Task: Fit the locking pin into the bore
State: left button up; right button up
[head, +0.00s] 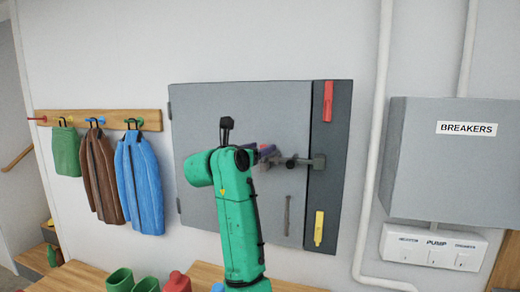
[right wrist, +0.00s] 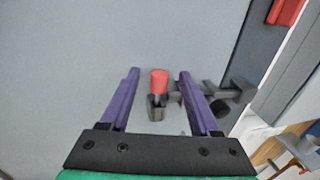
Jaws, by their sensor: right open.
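The locking pin (right wrist: 159,82) has a red cap and a dark lower part; in the right wrist view it stands between my purple fingers, with visible gaps on both sides. Its lower end meets a dark bracket (right wrist: 157,110) on the grey door (head: 240,105); I cannot tell whether it sits in a bore. A dark latch bar (head: 299,161) lies right of the bracket and reaches the dark door frame; it also shows in the right wrist view (right wrist: 222,92). My right gripper (head: 265,150) is open around the pin, partly hidden by my green arm in the head view. My left gripper is out of view.
A red block (head: 328,101) and a yellow piece (head: 319,228) are on the dark frame (head: 330,150). A thin vertical handle (head: 287,215) is low on the door. A breaker box (head: 440,165) and a pipe (head: 373,140) stand right; coats (head: 140,180) hang left.

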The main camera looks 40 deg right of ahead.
jog(key=b+v, duration=0.5)
jog(key=v, duration=0.9)
jog(key=shift+b, duration=0.35)
jog(key=shift+s+a, duration=0.1)
